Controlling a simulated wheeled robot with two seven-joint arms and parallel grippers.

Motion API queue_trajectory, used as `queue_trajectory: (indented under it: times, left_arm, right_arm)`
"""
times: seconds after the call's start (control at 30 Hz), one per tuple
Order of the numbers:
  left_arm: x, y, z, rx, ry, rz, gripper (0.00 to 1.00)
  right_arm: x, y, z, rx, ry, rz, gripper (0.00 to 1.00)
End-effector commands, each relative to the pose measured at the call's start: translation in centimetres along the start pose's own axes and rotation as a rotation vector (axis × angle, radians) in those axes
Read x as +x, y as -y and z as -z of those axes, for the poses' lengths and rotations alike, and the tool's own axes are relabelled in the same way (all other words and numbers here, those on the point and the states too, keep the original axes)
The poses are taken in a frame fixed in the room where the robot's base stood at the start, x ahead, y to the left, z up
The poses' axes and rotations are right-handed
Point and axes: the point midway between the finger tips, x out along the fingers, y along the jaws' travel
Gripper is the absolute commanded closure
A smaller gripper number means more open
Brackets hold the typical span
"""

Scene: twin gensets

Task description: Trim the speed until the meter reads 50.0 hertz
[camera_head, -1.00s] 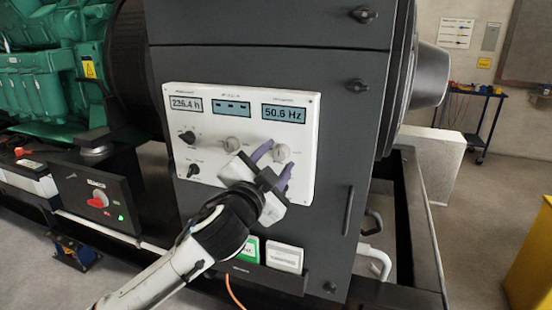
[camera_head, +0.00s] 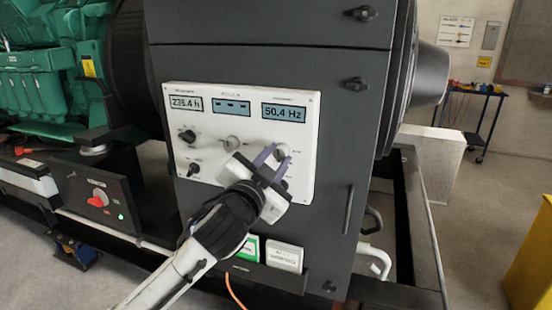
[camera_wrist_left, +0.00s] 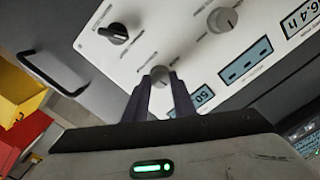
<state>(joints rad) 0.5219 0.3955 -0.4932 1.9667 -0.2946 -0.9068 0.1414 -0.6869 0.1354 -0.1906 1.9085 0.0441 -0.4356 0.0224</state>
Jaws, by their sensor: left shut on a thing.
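The frequency meter (camera_head: 284,112) on the white panel (camera_head: 250,98) reads 50.4 Hz in the head view. It shows only partly in the left wrist view (camera_wrist_left: 203,97). Below it is a round grey knob (camera_head: 282,150), also seen in the wrist view (camera_wrist_left: 159,76). My left gripper (camera_head: 273,158) has its purple fingers on either side of this knob and is shut on it. The wrist view shows the fingers (camera_wrist_left: 161,85) flanking the knob. My right gripper is in neither view.
Another display (camera_head: 186,102) reads 236.4, and the middle one (camera_head: 232,107) shows dashes. Another grey knob (camera_head: 231,143) and black knobs (camera_head: 188,136) sit to the left. A red switch (camera_head: 99,198) is on a black box at left. A cabinet handle (camera_head: 348,210) is at right.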

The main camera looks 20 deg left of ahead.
Motion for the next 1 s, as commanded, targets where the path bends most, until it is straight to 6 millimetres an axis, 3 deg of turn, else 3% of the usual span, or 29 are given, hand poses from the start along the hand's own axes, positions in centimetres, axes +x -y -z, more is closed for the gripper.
queue_trajectory:
  times: [0.5,1.0]
  left_arm:
    - [0.0,-0.01,0.03,-0.363,0.008,-0.007,0.99]
    - [0.01,0.01,-0.04,-0.465,0.008,-0.007,0.99]
  right_arm:
    - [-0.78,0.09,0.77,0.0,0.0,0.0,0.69]
    - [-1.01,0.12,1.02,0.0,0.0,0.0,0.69]
